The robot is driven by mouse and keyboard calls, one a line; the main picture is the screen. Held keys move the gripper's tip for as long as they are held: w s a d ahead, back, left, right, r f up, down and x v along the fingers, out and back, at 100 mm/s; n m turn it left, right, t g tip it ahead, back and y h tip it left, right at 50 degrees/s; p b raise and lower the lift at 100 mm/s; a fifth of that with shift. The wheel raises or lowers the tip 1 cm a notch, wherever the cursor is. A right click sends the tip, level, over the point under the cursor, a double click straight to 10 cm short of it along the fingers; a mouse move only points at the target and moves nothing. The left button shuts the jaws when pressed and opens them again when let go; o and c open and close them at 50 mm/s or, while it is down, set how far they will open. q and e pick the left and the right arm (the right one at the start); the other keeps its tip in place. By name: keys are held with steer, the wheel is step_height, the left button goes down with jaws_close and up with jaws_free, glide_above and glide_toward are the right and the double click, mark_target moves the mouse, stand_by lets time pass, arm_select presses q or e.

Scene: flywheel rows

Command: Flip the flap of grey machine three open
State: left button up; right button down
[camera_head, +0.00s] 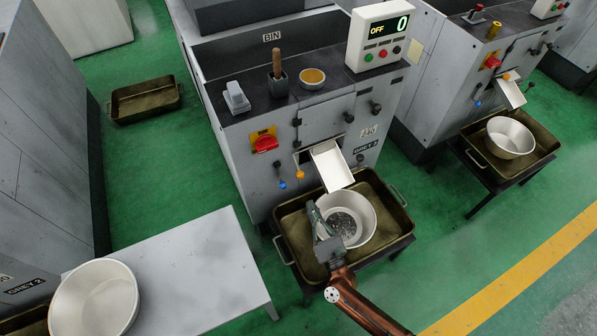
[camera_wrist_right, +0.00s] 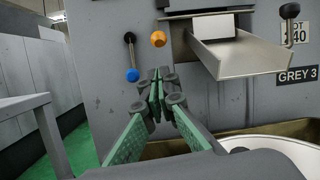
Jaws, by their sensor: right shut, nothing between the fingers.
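Grey machine three (camera_head: 262,185), labelled GREY 3, stands in the middle of the head view; its front (camera_wrist_right: 95,75) fills much of the right wrist view. A pale chute (camera_head: 332,165) sticks out of an opening in the front and also shows in the wrist view (camera_wrist_right: 240,55). An orange knob (camera_head: 299,175) and a blue knob (camera_head: 282,185) are left of the chute. I cannot tell which part is the flap. My right gripper (camera_head: 312,205) is shut and empty, over the bowl's left side, below the knobs. My left gripper is out of view.
A white bowl (camera_head: 366,203) with dark bits stands in a brass tray (camera_head: 291,235) below the chute. The panel reads OFF and 0 (camera_head: 388,26). A grey table (camera_head: 210,265) with another bowl (camera_head: 95,300) is at lower left. Green floor lies between.

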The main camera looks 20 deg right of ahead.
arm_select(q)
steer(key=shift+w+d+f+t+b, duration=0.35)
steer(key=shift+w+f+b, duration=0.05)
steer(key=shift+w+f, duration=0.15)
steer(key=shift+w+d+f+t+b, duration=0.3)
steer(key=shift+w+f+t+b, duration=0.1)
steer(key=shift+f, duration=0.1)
arm_select(e)
steer(key=x, duration=1)
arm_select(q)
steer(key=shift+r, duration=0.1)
arm_select(e)
steer(key=shift+s+d+r, duration=0.1)
